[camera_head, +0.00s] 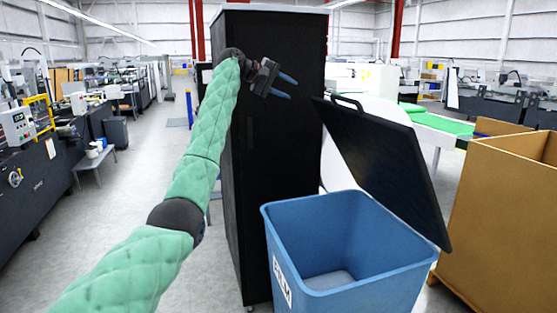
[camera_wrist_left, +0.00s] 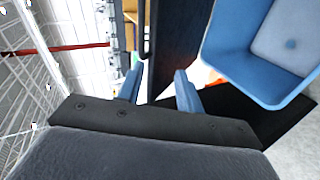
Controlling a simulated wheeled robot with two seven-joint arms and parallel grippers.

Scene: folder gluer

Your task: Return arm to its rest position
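My left arm, in a green quilted sleeve, reaches up from the bottom left in the head view. Its gripper (camera_head: 287,87) is raised in front of the tall black cabinet (camera_head: 279,165), with its two blue fingers apart and nothing between them. In the left wrist view the same gripper (camera_wrist_left: 160,84) shows its fingers spread and empty. The gripper is above and to the left of the blue bin (camera_head: 330,245), apart from it. The bin's black lid (camera_head: 385,165) stands open, tilted up on the right. My right gripper is not in view.
A large cardboard box (camera_head: 505,215) stands to the right of the bin. A green-topped conveyor (camera_head: 440,123) is behind the lid. Machines and a small grey table (camera_head: 93,163) line the left side. The floor between them and my left arm is clear.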

